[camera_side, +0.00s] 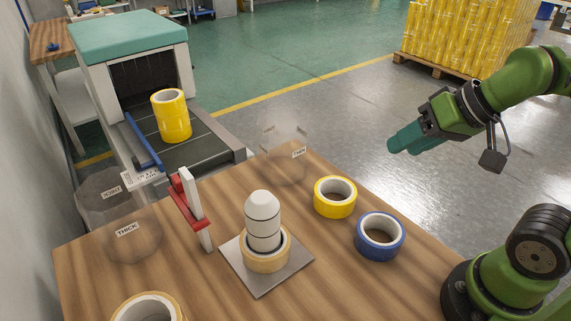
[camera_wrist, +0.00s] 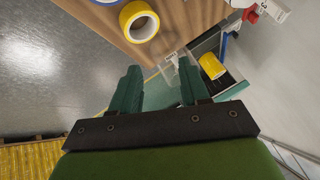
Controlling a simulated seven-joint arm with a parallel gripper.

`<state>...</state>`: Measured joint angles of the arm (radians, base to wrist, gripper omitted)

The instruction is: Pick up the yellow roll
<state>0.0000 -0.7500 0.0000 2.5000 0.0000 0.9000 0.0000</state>
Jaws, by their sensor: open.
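A tall yellow roll (camera_side: 173,119) stands on the conveyor at the left, and it also shows in the wrist view (camera_wrist: 213,67). A shorter yellow tape roll (camera_side: 335,206) lies flat on the wooden table, and it shows at the top of the wrist view (camera_wrist: 127,15). My gripper (camera_side: 399,143) is in the air at the right, beyond the table edge, apart from both rolls. In the wrist view its teal fingers (camera_wrist: 158,68) are spread with nothing between them.
A blue roll (camera_side: 380,250) lies beside the shorter yellow one. A tan roll (camera_side: 266,263) sits around a white spindle on a metal plate (camera_side: 261,282). A red and white post (camera_side: 190,205) and clear bins (camera_side: 285,155) stand near the conveyor (camera_side: 209,147).

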